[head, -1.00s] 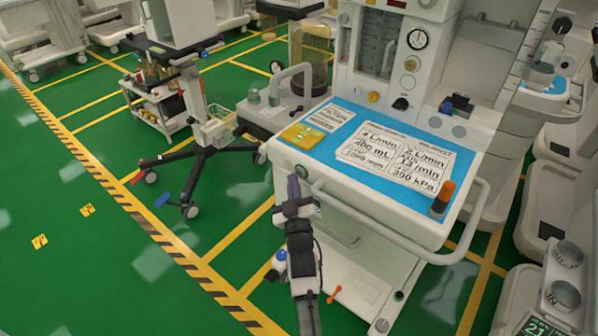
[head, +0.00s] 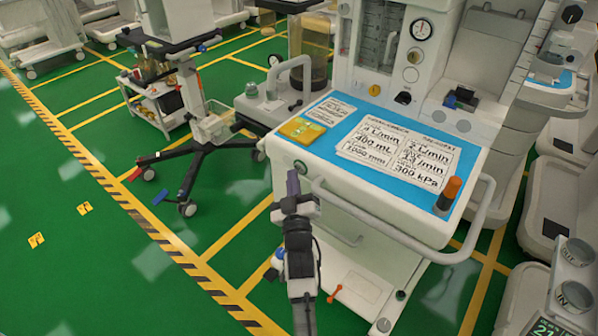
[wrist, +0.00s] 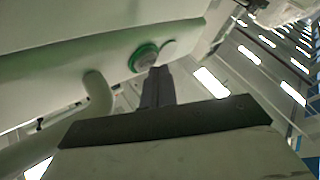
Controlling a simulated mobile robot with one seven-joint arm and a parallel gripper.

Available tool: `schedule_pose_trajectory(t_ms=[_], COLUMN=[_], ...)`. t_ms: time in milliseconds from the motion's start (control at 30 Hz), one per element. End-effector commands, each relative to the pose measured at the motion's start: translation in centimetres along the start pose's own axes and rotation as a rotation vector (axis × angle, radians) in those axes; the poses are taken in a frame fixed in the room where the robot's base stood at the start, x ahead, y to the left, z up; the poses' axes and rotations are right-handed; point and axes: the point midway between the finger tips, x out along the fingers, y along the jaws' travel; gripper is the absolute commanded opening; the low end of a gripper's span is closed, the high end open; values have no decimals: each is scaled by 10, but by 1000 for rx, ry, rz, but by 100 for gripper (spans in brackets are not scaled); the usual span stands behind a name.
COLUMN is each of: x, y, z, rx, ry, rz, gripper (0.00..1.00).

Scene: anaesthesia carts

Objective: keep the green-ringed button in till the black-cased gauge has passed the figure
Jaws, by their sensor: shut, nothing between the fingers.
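The green-ringed button (head: 301,167) is on the front left edge of the white anaesthesia cart (head: 400,225). In the wrist view the button (wrist: 146,57) shows a green ring around a grey centre. My gripper (head: 293,173) is shut and empty, its tips beside the button. In the wrist view my gripper's tips (wrist: 160,70) are just below and right of the button's centre; I cannot tell whether they touch it. The black-cased gauge (head: 420,30) has a white dial and sits on the cart's upper panel. Its needle is too small to read surely.
Printed cards (head: 412,161) on the blue top include a line reading 300 kPa. A rail (head: 400,240) curves along the cart's front, right of my gripper. A wheeled stand (head: 195,150) is to the left.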

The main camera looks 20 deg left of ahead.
Motion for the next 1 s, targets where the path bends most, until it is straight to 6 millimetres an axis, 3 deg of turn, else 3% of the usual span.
schedule_pose_trajectory(t_ms=[33,433,900,1000], x=[-2,-23,-25,-21], y=[6,-14,-17,-18], z=[-2,-19,-19,-29], rx=[-7,-4,-2,7], ry=[8,4,5,26], rz=[19,6,3,3], gripper=[0,0,0,0])
